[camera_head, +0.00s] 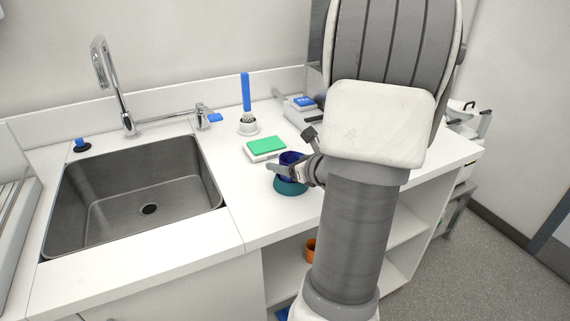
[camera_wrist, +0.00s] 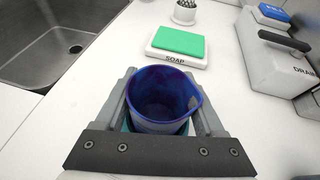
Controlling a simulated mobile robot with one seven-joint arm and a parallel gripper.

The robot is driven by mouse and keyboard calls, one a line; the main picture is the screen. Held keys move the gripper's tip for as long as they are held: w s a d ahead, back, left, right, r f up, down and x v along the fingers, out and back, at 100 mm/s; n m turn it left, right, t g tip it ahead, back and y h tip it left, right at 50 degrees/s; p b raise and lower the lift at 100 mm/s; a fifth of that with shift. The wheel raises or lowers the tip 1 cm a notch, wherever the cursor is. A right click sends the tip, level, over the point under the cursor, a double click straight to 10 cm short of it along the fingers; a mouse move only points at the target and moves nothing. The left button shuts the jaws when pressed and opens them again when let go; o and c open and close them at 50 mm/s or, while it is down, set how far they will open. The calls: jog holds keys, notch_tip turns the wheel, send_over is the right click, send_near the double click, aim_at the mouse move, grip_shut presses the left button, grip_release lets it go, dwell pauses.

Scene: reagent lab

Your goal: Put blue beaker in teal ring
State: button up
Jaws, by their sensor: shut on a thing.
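The blue beaker (camera_wrist: 163,97) is upright between the fingers of my gripper (camera_wrist: 163,100), which is shut on it. In the head view the blue beaker (camera_head: 291,158) shows just above the teal ring (camera_head: 291,187), partly hidden by my gripper (camera_head: 288,170). The teal ring stands on the counter. In the wrist view only slivers of the teal ring (camera_wrist: 126,125) show under the beaker. The beaker is over or in the ring; I cannot tell whether its base rests inside.
A green sponge on a white soap dish (camera_head: 265,149) lies just behind the beaker. A brush in a white holder (camera_head: 247,127) and a grey box marked DRAIN (camera_wrist: 278,62) stand farther back. The sink (camera_head: 135,200) is to the left. Counter is clear between the sink and the ring.

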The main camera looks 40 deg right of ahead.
jog(key=shift+f, duration=0.1)
jog(key=shift+f+b, duration=0.15)
jog(key=shift+b, duration=0.15)
jog(key=o, duration=1.3)
jog(key=shift+r+p, duration=0.35)
jog(key=p+v, duration=0.2)
jog(key=v, duration=0.8)
jog(key=shift+s+r, duration=0.15)
jog(key=shift+s, duration=0.2)
jog(key=shift+s+a+r, duration=0.1)
jog(key=shift+s+r, duration=0.05)
jog(key=shift+s, duration=0.45)
